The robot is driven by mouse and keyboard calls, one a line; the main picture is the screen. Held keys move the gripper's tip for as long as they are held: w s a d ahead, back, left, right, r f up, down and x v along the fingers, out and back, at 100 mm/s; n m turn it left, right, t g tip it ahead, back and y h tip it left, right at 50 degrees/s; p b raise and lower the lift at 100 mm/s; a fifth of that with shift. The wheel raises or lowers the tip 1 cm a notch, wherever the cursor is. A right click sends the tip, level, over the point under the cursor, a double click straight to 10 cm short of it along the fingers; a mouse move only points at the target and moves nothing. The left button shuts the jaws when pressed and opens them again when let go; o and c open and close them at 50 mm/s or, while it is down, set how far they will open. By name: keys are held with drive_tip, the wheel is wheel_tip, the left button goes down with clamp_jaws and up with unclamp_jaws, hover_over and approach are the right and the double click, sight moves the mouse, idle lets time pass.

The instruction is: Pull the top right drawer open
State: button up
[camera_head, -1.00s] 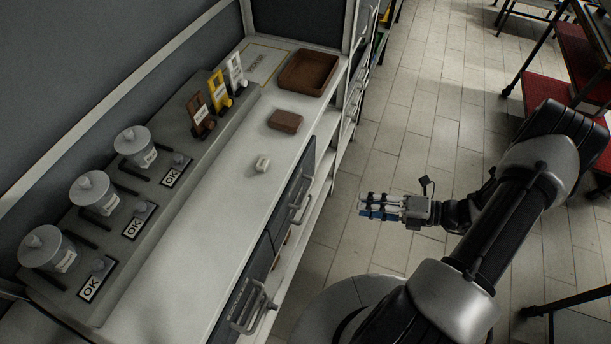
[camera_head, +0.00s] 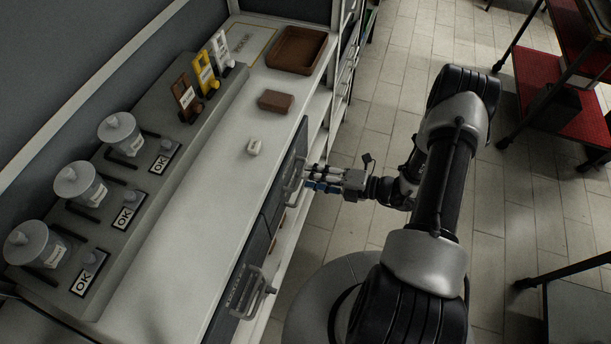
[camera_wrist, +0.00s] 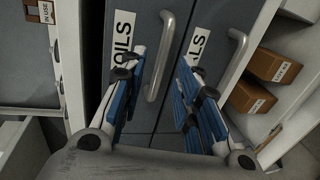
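The top right drawer (camera_head: 286,160) has a dark front under the counter and looks shut. Its metal bar handle (camera_head: 294,180) faces my gripper (camera_head: 308,182), which is close in front of it. In the wrist view, my gripper (camera_wrist: 160,88) is open with its blue-padded fingers apart. The handle (camera_wrist: 162,58) on the panel labelled with letters ending in "OILS" appears between the fingers. A second panel with a similar handle (camera_wrist: 236,60) lies to the right, beyond the right finger. Whether the fingers touch the handle cannot be told.
The counter (camera_head: 205,200) holds a small white item (camera_head: 254,147), a brown box (camera_head: 276,101) and a brown tray (camera_head: 297,50). An open shelf holds brown boxes (camera_wrist: 272,65).

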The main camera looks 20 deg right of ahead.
drive_tip(key=shift+x, duration=1.45)
drive_tip(key=shift+c, duration=0.2)
clamp_jaws()
